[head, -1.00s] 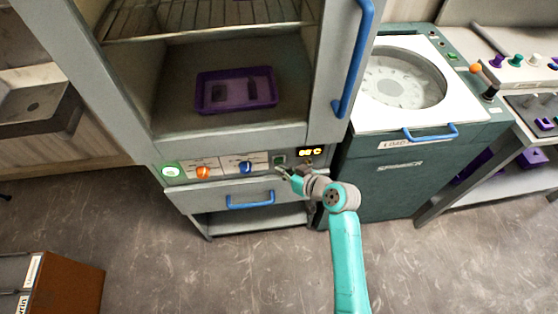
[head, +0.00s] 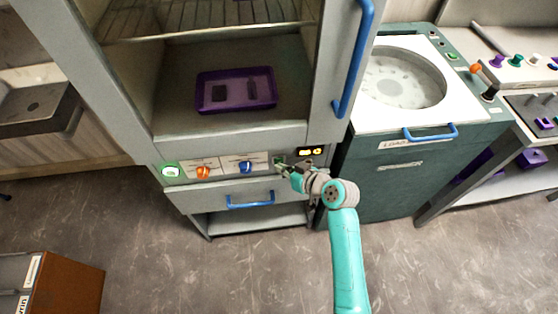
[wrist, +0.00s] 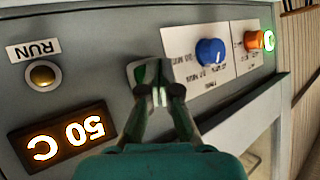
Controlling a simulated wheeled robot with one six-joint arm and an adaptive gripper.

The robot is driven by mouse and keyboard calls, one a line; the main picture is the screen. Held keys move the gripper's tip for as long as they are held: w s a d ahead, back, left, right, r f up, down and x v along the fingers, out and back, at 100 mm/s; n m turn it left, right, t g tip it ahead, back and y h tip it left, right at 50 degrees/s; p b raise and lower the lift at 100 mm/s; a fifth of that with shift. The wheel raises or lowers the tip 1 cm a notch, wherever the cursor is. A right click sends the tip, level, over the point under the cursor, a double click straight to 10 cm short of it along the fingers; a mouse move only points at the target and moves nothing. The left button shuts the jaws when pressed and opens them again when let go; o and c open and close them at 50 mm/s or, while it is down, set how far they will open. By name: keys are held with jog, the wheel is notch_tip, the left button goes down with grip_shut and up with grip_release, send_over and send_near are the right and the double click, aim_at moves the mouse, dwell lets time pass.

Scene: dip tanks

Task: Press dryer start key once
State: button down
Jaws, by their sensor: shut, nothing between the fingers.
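The dryer start key appears to be the green key (wrist: 150,72) in a pale frame on the dryer's control panel (head: 221,161). In the head view the small green key (head: 278,160) shows just at my gripper's tips. My gripper (head: 285,169) is shut and empty. In the wrist view my gripper's two fingertips (wrist: 161,93) lie together over the lower part of the key and hide some of it. They are at or very near its face; I cannot tell whether they press it.
The RUN lamp (wrist: 43,76) and the lit display (wrist: 62,138) reading 50 C sit beside the key. A blue knob (wrist: 210,52), an orange knob (wrist: 255,40) and a lit green button (head: 170,171) line the panel. The drawer's blue handle (head: 250,201) is below.

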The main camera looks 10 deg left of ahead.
jog(key=shift+w+a, duration=0.1)
jog(key=shift+w, duration=0.3)
dwell(0.7)
jog(key=shift+s, duration=0.1)
jog(key=shift+s+d, duration=0.25)
jog(key=shift+s, duration=0.45)
